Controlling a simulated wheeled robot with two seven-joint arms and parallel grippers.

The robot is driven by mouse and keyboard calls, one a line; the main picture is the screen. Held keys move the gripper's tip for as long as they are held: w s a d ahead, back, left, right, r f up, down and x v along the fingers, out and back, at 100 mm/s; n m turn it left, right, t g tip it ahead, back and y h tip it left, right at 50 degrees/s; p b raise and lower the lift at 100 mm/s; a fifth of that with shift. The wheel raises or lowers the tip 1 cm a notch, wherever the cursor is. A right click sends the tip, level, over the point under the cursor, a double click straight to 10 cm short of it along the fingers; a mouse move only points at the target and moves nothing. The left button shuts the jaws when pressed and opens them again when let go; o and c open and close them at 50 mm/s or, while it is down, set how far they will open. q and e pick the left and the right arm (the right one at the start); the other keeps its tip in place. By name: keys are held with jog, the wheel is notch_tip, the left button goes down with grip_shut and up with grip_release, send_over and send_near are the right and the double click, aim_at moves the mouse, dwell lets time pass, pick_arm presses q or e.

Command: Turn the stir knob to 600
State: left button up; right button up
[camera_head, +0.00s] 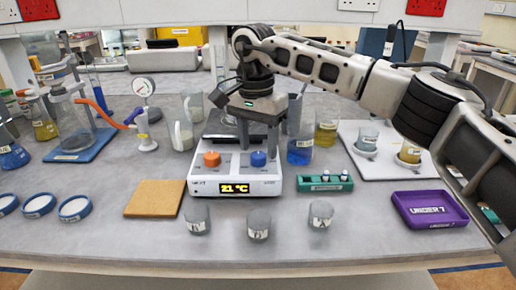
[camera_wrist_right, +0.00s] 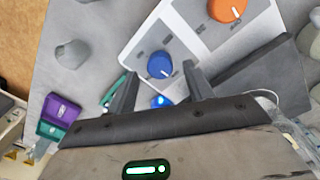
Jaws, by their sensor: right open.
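The white stirrer hotplate (camera_head: 230,187) stands mid-bench with a lit display (camera_head: 235,188) reading 21 °C. Its front has an orange knob (camera_head: 211,159) on the left and a blue knob (camera_head: 258,160) on the right; the knob labels are too small to read. My right gripper (camera_head: 258,143) points down above the blue knob, fingers open and empty. In the right wrist view the blue knob (camera_wrist_right: 159,65) shows between the two fingertips, its white pointer mark visible, with no clear contact. The orange knob (camera_wrist_right: 227,9) lies farther off. My left gripper is out of view.
A purple tray (camera_head: 429,209) lies far right.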

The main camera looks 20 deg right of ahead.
jog(key=shift+f, duration=0.9)
jog(key=shift+c, duration=0.3)
jog(key=c, duration=0.9)
